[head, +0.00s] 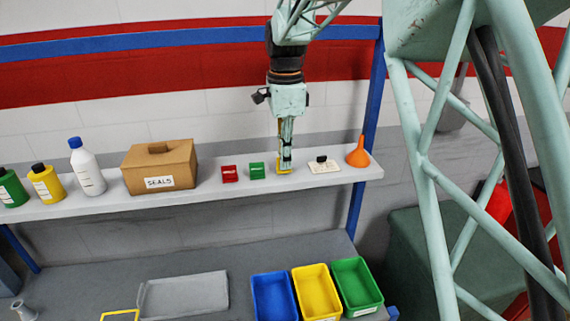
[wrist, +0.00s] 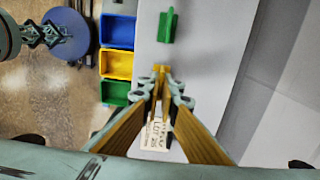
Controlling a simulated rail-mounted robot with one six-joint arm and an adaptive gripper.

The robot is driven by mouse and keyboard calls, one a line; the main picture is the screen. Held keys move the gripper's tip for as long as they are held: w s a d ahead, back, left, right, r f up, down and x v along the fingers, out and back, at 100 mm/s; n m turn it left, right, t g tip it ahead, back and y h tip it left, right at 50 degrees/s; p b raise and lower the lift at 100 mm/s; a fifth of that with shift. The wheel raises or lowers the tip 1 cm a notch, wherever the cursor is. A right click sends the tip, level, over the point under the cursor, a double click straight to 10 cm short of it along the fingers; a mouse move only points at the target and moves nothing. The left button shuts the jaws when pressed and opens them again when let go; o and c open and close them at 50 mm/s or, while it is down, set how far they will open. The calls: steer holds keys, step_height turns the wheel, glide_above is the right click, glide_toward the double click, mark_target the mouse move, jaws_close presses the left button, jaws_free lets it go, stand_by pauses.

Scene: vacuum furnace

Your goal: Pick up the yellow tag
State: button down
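The yellow tag (head: 284,170) is on the wall shelf, between a green tag (head: 257,170) and a white card (head: 324,165). My gripper (head: 286,160) points straight down at it, and its fingers hide much of the tag in the head view. In the wrist view, the upright part of the yellow tag (wrist: 160,72) shows between my fingertips (wrist: 162,88). The tips lie close together against its two sides. The tag seems to be still at shelf level.
The shelf (head: 225,196) also holds a red tag (head: 229,174), a SEALS box (head: 160,165), several bottles and an orange funnel (head: 358,153). Blue (head: 274,297), yellow (head: 316,292) and green (head: 356,286) bins stand on the bench below. A blue post (head: 375,100) rises behind the shelf's right end.

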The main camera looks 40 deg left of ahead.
steer(key=shift+r, duration=1.15)
steer(key=shift+s+r+b, duration=0.1)
steer(key=shift+s+b, duration=0.15)
steer(key=shift+b, duration=0.05)
steer(key=s+a+r+b, duration=0.1)
steer(key=s+b, duration=0.1)
steer(key=s, duration=1.3)
steer(key=shift+s+r+b, duration=0.35)
steer(key=shift+r, duration=0.05)
steer(key=shift+r, duration=0.1)
